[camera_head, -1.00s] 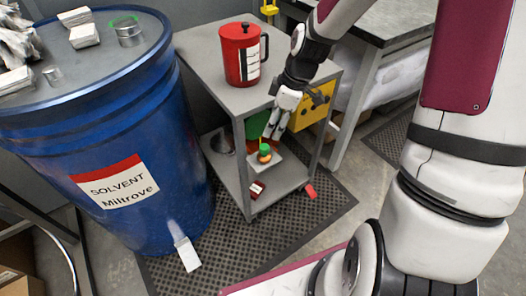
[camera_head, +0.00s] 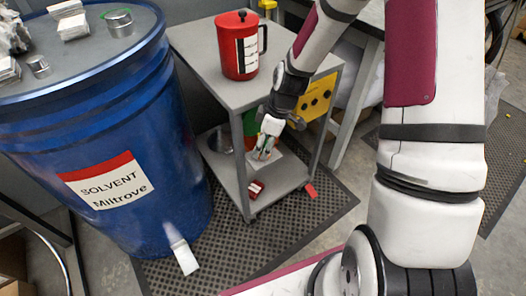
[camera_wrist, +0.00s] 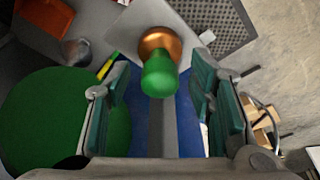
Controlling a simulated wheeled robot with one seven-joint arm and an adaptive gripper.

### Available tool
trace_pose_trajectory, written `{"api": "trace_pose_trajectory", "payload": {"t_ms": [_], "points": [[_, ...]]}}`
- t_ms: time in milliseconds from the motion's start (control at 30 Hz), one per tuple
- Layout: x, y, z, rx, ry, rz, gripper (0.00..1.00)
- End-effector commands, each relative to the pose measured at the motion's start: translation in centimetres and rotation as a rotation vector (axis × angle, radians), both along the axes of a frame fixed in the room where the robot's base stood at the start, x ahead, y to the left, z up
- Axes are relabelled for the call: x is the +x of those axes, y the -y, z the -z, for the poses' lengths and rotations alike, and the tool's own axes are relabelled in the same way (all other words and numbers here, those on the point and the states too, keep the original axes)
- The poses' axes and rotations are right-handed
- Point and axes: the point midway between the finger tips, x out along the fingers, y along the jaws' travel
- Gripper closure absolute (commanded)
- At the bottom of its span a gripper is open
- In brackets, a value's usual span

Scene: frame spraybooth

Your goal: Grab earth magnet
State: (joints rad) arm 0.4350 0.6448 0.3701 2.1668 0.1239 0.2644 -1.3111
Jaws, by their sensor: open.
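The earth magnet appears to be the piece with a rounded green top and a copper-orange base (camera_wrist: 158,75). It shows in the wrist view between my finger pads, toward their tips, with visible gaps on both sides. My gripper (camera_head: 263,153) is open and reaches down between the shelves of the grey cart, at the lower shelf. In the wrist view my gripper (camera_wrist: 159,80) has its two teal pads on either side of the magnet. In the head view my fingers mostly hide the magnet.
The grey cart (camera_head: 205,65) has a red jug (camera_head: 238,45) on top. A red item (camera_head: 256,189) lies on the lower shelf. A large green round object (camera_wrist: 62,122) is left of the fingers. A blue solvent drum (camera_head: 150,200) stands left.

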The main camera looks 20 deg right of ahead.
Motion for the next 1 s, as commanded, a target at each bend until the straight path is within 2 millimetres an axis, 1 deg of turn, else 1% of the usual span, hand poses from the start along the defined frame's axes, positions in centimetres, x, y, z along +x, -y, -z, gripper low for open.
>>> {"api": "trace_pose_trajectory", "payload": {"t_ms": [167, 200, 267, 300, 400, 767, 867, 1000], "points": [[0.0, 0.0, 0.0, 0.0, 0.001, 0.0, 0.51], [0.0, 0.0, 0.0, 0.0, 0.001, 0.0, 0.56], [0.0, 0.0, 0.0, 0.0, 0.001, 0.0, 0.69], [0.0, 0.0, 0.0, 0.0, 0.001, 0.0, 0.78], [0.0, 0.0, 0.0, 0.0, 0.001, 0.0, 1.0], [0.1, 0.0, -0.2, 0.0, 0.002, 0.001, 1.0], [0.1, 0.0, -0.7, -0.001, 0.003, 0.001, 1.0], [0.1, 0.1, -2.2, -0.001, 0.004, 0.002, 1.0]]}}
